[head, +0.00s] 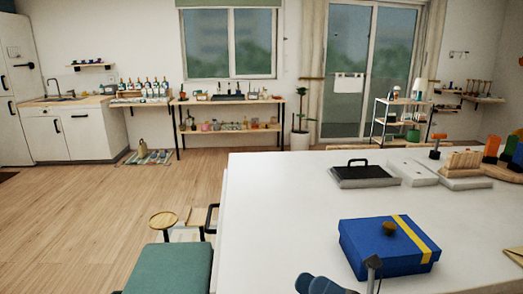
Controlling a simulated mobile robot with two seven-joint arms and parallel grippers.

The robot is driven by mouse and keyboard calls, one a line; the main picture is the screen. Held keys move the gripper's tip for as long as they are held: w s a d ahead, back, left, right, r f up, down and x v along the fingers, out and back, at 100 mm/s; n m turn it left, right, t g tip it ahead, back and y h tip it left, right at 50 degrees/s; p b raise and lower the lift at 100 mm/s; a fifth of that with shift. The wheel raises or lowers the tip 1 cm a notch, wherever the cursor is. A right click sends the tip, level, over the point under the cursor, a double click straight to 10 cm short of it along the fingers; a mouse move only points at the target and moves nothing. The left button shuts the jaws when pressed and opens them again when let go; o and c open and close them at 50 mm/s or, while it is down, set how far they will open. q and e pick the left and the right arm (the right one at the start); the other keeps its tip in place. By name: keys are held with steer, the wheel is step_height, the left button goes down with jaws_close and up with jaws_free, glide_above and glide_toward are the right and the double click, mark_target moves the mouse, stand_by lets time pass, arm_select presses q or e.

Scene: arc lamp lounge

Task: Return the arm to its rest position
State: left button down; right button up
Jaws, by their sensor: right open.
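My right gripper (374,272) is at the bottom edge of the head view, to the right of blue rounded parts that look like my own arm. Only a small grey and dark part of it shows, in front of the near side of a blue box (365,238). It is open, and I see nothing held in it. I cannot tell whether it touches the box. My left gripper is out of view.
The blue box, with a yellow stripe and brown knob (389,228), sits on a white table (270,215). A dark-handled case (364,176) and pale blocks (412,172) stand farther back. The table's left part is clear. A green-seated bench (170,268) stands left of it.

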steer(key=d+f+m+t+h, duration=0.3)
steer(key=f+m+t+h, duration=0.35)
steer(key=m, duration=0.65)
steer(key=d+f+m+t+h, duration=0.35)
steer(key=f+m+h, duration=0.5)
steer(key=m, duration=0.45)
steer(key=s+d+f+m+g+h, duration=0.1)
steer(key=s+f+m+g+h, duration=0.15)
steer(key=s+f+m, duration=0.45)
steer(key=s+d+f+m+g+h, duration=0.2)
steer(key=s+f+m+g, duration=0.25)
steer(key=f, duration=0.55)
arm_select(q)
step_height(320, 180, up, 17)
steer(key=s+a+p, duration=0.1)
steer(key=p, duration=2.2)
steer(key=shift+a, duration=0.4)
arm_select(e)
step_height(320, 180, up, 17)
steer(key=s+d, duration=0.1)
steer(key=shift+s+d+r+t, duration=0.2)
steer(key=shift+s+t, duration=0.1)
steer(key=shift+s, duration=0.1)
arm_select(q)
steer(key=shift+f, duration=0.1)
